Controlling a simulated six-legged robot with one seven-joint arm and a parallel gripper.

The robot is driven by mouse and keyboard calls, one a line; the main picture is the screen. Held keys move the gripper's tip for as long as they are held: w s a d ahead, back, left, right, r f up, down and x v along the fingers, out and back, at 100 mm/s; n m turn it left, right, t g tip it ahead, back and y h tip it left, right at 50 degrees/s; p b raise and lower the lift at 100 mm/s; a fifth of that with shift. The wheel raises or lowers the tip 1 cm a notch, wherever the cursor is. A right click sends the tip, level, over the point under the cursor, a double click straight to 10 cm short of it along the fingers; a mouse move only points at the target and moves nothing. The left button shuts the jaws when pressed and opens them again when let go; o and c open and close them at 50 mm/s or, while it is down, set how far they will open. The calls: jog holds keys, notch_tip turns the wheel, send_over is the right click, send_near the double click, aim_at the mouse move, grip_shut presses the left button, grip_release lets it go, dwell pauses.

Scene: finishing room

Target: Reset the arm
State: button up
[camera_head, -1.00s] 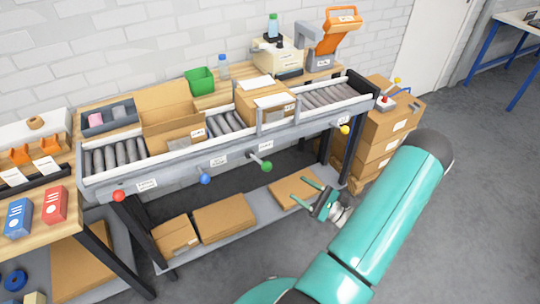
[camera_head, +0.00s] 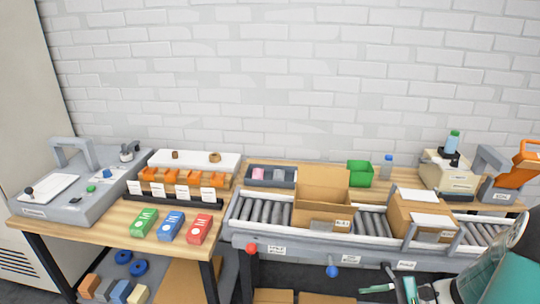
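My gripper (camera_head: 393,292) is at the bottom right of the head view, in front of the roller conveyor's lower front side. Its two green fingers are spread apart and nothing shows between them. My teal arm comes in from the lower right corner, and most of it is cut off by the picture's edge. The gripper appears apart from the conveyor, though its lower part is near the bottom edge of the view.
A roller conveyor (camera_head: 262,212) carries an open carton (camera_head: 322,188) and a closed carton (camera_head: 412,207). A wooden bench (camera_head: 120,215) at left holds green (camera_head: 144,222), blue (camera_head: 171,226) and red (camera_head: 199,228) boxes. A knob (camera_head: 332,271) projects from the conveyor's front.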

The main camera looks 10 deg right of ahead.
jog(key=s+a+r+n+h, duration=0.3)
jog(key=a+r+n+h, duration=0.3)
jog(key=r, duration=0.3)
jog(key=s+a+r+n+t+h, duration=0.1)
jog(key=s+a+r+n+h, duration=0.2)
jog(key=a+r+n+h, duration=0.4)
notch_tip(320, 180, up, 2)
jog(key=shift+s+a+r+n, duration=0.1)
jog(key=shift+s+a+n, duration=0.1)
jog(key=shift+a+n, duration=0.65)
